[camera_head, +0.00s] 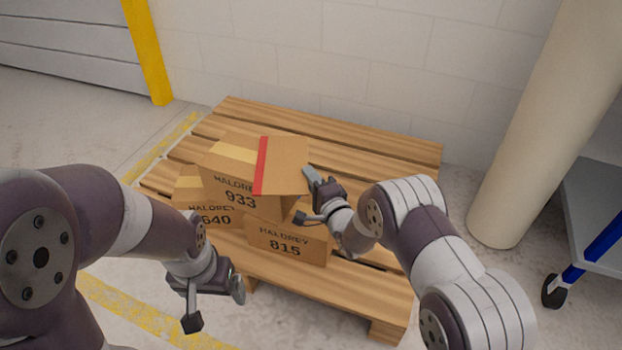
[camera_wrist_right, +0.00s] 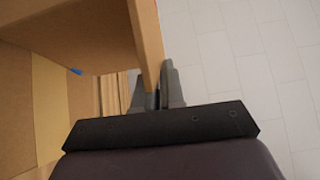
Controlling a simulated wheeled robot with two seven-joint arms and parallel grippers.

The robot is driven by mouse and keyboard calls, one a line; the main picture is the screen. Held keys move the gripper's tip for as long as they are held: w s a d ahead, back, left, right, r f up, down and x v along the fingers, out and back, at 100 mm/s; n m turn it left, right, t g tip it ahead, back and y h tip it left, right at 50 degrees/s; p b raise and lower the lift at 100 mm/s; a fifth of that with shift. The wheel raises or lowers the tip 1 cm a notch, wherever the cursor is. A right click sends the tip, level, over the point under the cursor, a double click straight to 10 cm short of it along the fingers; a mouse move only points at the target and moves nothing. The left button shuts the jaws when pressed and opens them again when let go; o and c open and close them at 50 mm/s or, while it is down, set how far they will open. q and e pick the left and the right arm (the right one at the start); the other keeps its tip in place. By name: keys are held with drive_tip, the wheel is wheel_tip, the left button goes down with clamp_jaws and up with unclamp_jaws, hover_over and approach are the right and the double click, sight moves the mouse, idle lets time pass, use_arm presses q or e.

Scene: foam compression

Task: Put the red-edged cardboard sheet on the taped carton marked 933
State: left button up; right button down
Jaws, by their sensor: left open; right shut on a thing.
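The cardboard sheet (camera_head: 285,165) has a red stripe along its left edge. It overlaps the right part of the taped carton marked 933 (camera_head: 234,185) in the head view; I cannot tell whether they touch. My right gripper (camera_head: 309,190) is shut on the right side of the sheet, and the right wrist view shows the sheet's edge (camera_wrist_right: 150,45) between the fingers (camera_wrist_right: 158,88). A tape strip (camera_wrist_right: 47,105) shows on a carton at left there. My left gripper (camera_head: 215,305) is open and empty, in front of the pallet.
Carton 933 sits above the carton marked 640 (camera_head: 226,228) and the carton marked 815 (camera_head: 290,246), on a wooden pallet (camera_head: 350,142). A beige column (camera_head: 545,120) and a cart (camera_head: 597,200) stand at right. The pallet's back is bare.

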drive_tip(key=c, duration=1.2)
unclamp_jaws()
drive_tip(key=shift+f, duration=0.1)
drive_tip(key=shift+c, duration=0.2)
drive_tip(key=p+v, duration=0.6)
drive_tip(key=v, duration=0.6)
drive_tip(key=s+d+r+n+g+h, duration=0.2)
drive_tip(key=d+r+n+g+h, duration=0.2)
drive_tip(key=d+n+g+h, duration=0.45)
drive_tip(key=s+d+r+n+g, duration=0.2)
drive_tip(key=s+d+g, duration=0.1)
drive_tip(key=s, duration=0.7)
drive_tip(key=s+d+r+n+g, duration=0.2)
drive_tip(key=s+d+r+g, duration=0.1)
drive_tip(key=s, duration=0.7)
wheel_tip(320, 180, up, 49)
drive_tip(key=p, duration=4.9)
drive_tip(key=shift+w, duration=0.25)
